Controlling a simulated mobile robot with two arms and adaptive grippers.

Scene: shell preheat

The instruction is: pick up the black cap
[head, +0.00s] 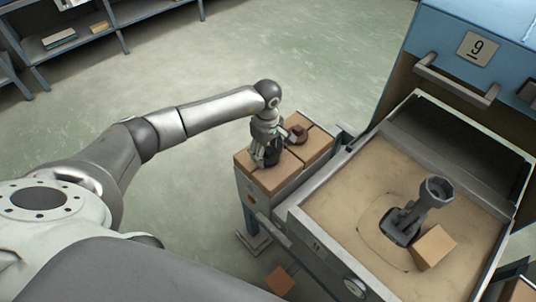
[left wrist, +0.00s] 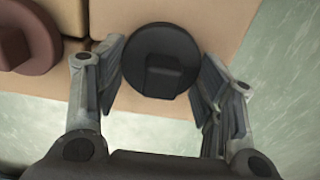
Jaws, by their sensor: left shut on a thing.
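The black cap (head: 274,156) is round and dark, with a raised block on its top. It stands on the tan brick top of a small stand. My left gripper (head: 266,153) comes down over it from above and is shut on it. In the left wrist view the cap (left wrist: 161,62) sits between the two fingers of the left gripper (left wrist: 160,84). In the head view the fingers partly hide the cap. I cannot tell whether it is clear of the bricks. My right gripper is not in view.
A reddish-brown cap (head: 298,134) lies close by on the bricks (head: 312,150). To the right is an open sand-filled drawer (head: 340,215) holding a dark grey cup-topped piece (head: 405,220) and a tan block (head: 434,247). A blue cabinet marked 9 stands behind. The floor beyond the stand is clear.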

